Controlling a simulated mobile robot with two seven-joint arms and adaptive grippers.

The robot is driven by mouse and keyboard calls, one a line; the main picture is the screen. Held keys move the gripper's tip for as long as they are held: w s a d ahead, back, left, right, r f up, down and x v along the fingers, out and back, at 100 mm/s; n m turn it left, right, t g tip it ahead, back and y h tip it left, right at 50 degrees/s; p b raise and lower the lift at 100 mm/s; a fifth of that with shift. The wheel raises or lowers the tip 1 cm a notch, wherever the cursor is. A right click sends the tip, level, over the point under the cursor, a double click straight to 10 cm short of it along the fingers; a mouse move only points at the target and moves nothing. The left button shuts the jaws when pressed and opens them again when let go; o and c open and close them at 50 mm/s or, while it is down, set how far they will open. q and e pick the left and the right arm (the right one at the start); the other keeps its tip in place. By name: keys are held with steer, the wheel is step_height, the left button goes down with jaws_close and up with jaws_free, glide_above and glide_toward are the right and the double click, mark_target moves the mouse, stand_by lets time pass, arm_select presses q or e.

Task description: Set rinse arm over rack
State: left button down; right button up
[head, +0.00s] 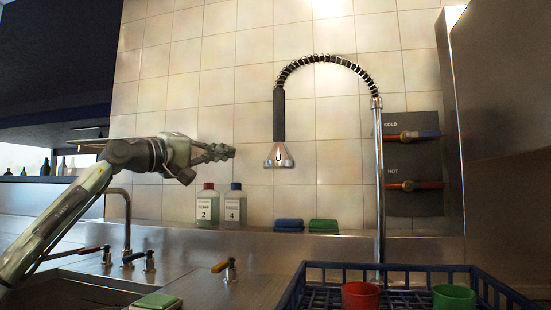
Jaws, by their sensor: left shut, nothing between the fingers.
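The rinse arm is a tall metal post (379,190) with a coiled spring hose (325,59) arching to the left. Its dark handle and silver spray head (279,155) hang down at the arch's left end. In the picture, the spray head is left of and above the blue rack (390,267), close to the line of its left edge. The rack is at the bottom right, its lower part cut off. My left gripper (230,152) is shut and empty, raised left of the spray head and apart from it. My right gripper is out of view.
A red cup (360,297) and a green cup (453,298) are in the rack. Two bottles (207,204) and blue and green sponges (289,225) stand on the back ledge. Cold and hot valves (408,135) are right of the post. A faucet (126,220) and sink are lower left.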

arm_select(q)
steer(key=shift+w+d, duration=0.25)
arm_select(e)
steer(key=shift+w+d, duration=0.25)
arm_select(q)
steer(key=shift+s+a, duration=0.1)
steer(key=p+x, duration=0.3)
steer(key=x, duration=0.7)
steer(key=s+d, duration=0.1)
steer(key=s+f+b, duration=0.1)
steer(key=s, duration=0.1)
steer(key=shift+s+d+f, duration=0.15)
steer(key=shift+d+f, duration=0.05)
steer(key=shift+d, duration=0.2)
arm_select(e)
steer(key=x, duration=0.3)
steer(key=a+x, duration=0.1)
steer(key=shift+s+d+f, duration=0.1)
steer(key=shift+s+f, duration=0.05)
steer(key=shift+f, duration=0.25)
